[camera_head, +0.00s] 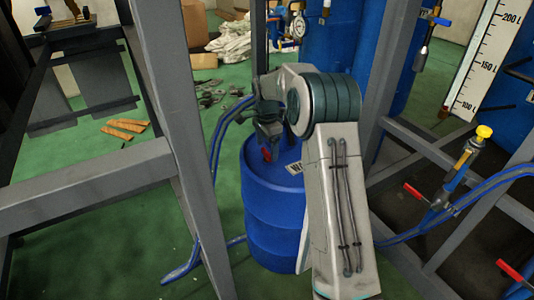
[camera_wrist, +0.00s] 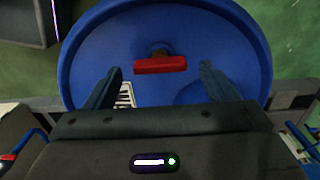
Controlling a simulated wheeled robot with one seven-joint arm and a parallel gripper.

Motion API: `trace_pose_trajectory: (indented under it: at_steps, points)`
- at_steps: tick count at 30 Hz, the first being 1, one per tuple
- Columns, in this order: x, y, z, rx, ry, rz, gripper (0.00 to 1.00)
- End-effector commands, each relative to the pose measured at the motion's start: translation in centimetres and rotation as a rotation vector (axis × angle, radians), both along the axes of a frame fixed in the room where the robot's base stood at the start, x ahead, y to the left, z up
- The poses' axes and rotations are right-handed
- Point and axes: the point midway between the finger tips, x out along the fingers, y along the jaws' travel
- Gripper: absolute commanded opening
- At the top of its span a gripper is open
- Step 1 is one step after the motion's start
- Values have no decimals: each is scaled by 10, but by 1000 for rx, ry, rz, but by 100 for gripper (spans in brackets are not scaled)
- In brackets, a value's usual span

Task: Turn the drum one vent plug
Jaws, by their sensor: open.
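The drum (camera_head: 270,215) is a blue barrel standing on the green floor behind the grey frame. In the wrist view its round blue top (camera_wrist: 225,45) fills the upper middle. The vent plug has a red bar handle (camera_wrist: 160,65) lying crosswise on the drum top, with a small brownish fitting behind it. The red handle (camera_head: 267,154) also shows in the head view, partly hidden by my gripper. My gripper (camera_wrist: 160,75) is open, with one finger on each side of the red handle and clear gaps to both. I cannot tell its height above the handle.
A grey upright (camera_head: 180,130) stands left of the drum, and another (camera_head: 385,70) stands right of my arm. Blue hoses (camera_head: 220,140) run beside the drum. A yellow-topped valve (camera_head: 484,132) and red-handled valves (camera_head: 413,191) are at the right. A white label (camera_wrist: 126,95) is on the drum top.

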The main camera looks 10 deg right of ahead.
Motion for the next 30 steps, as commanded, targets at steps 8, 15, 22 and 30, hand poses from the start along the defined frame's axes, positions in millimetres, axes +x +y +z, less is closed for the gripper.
trace_pose_trajectory:
  at_steps: [8, 15, 22, 30]
  points:
    - [0, 0, -18, -1, 0, 1, 78]
    - [0, 0, -18, -1, 0, 1, 75]
    - [0, 0, -18, 0, 0, 1, 33]
    - [0, 0, -17, -1, 2, 33, 34]
